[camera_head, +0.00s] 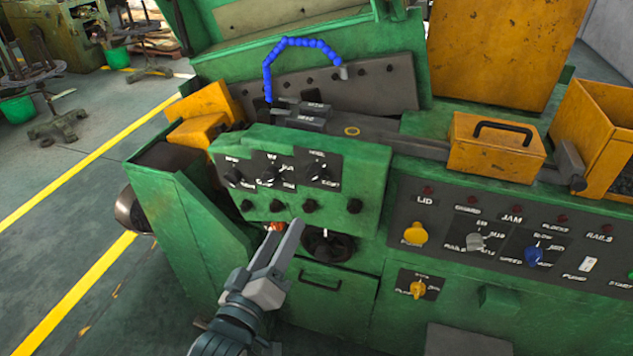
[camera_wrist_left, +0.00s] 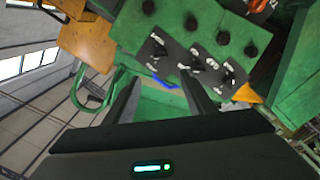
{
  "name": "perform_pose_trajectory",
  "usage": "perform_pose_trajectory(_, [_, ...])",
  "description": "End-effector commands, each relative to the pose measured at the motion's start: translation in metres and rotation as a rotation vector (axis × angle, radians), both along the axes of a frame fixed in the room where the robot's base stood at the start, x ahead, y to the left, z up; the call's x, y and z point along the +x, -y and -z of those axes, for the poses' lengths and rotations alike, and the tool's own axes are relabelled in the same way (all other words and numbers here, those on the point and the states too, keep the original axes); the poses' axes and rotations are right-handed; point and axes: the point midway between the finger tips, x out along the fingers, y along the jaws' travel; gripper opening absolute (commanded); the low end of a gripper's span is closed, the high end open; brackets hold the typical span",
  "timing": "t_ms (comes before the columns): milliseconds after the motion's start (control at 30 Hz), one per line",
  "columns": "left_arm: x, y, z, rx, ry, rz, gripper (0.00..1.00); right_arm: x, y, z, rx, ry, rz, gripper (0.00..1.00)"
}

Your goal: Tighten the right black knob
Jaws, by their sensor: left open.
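A green control box carries a row of black rotary knobs on dark plates. The right one of that row (camera_head: 318,170) shows in the head view; in the wrist view, which is roughly upside down, it appears at the left (camera_wrist_left: 158,48). The middle knob (camera_head: 268,175) and left knob (camera_head: 232,177) are beside it. Several small round black knobs (camera_head: 309,206) sit in a row below. My left gripper (camera_head: 284,230) is open and empty, in front of and below the box, apart from the rotary knobs. Its fingers also show in the wrist view (camera_wrist_left: 163,92).
A black handwheel (camera_head: 329,246) is behind and right of my left fingers, near a red part (camera_head: 276,227). A blue segmented hose (camera_head: 300,42) arches above the box. A panel with yellow and blue knobs (camera_head: 534,256) is to the right. Open floor lies left.

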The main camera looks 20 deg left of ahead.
Motion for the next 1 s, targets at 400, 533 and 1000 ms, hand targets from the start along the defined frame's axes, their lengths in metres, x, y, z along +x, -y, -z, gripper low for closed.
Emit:
perform_pose_trajectory(400, [0.004,0.0,0.002,0.002,0.001,0.001,0.5,0.0,0.0,0.005,0.0,0.0,0.0,0.31])
perform_pose_trajectory(533, [0.011,0.001,0.004,0.003,0.001,0.001,0.5,0.0,0.0,0.011,0.0,0.0,0.0,0.31])
perform_pose_trajectory(1000, [0.06,0.002,0.002,0.005,0.002,0.001,0.5,0.0,-0.001,0.034,0.001,0.0,0.001,0.31])
